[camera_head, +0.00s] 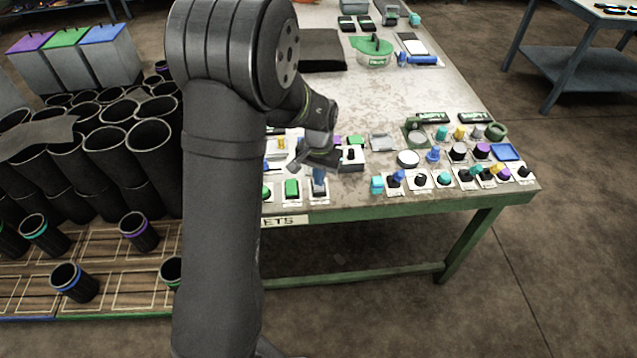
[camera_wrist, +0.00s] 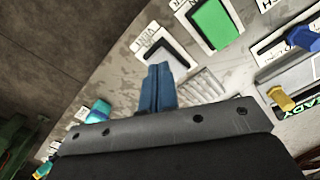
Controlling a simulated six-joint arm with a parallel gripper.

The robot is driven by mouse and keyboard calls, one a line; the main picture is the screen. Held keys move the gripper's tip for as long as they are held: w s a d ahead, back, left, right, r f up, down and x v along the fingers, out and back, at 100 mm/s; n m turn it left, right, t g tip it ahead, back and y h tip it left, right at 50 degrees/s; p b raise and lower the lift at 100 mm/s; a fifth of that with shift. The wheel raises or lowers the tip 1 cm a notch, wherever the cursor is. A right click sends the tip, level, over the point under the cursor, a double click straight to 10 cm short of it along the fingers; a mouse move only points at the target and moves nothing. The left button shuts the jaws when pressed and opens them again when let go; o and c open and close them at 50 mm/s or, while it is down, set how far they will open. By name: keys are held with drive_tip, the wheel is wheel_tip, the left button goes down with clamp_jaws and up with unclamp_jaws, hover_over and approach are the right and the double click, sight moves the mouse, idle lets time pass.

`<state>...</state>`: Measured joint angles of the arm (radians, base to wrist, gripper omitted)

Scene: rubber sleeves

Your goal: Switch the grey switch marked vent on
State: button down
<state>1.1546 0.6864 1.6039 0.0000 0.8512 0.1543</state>
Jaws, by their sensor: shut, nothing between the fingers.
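The grey switch (camera_wrist: 180,50) sits on a white plate whose label, upside down in the wrist view, appears to read VENT. It also shows at the table's front edge in the head view (camera_head: 319,190). My gripper (camera_wrist: 158,72) is shut and empty, its blue fingertips together. In the head view the gripper (camera_head: 319,175) points down over the switch. The fingers cover part of the switch in the wrist view. I cannot tell whether they touch it or which way its rocker is tipped.
A green switch (camera_wrist: 212,24) stands close beside the grey one; it shows left of it in the head view (camera_head: 292,188). A yellow lever (camera_wrist: 281,98) is on another panel. Several knobs and buttons, including a cyan one (camera_head: 377,184), line the front edge to the right.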

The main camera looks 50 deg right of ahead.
drive_tip(key=shift+f, duration=0.95)
idle(0.6)
drive_tip(key=shift+r, duration=3.5)
drive_tip(key=shift+f, duration=3.5)
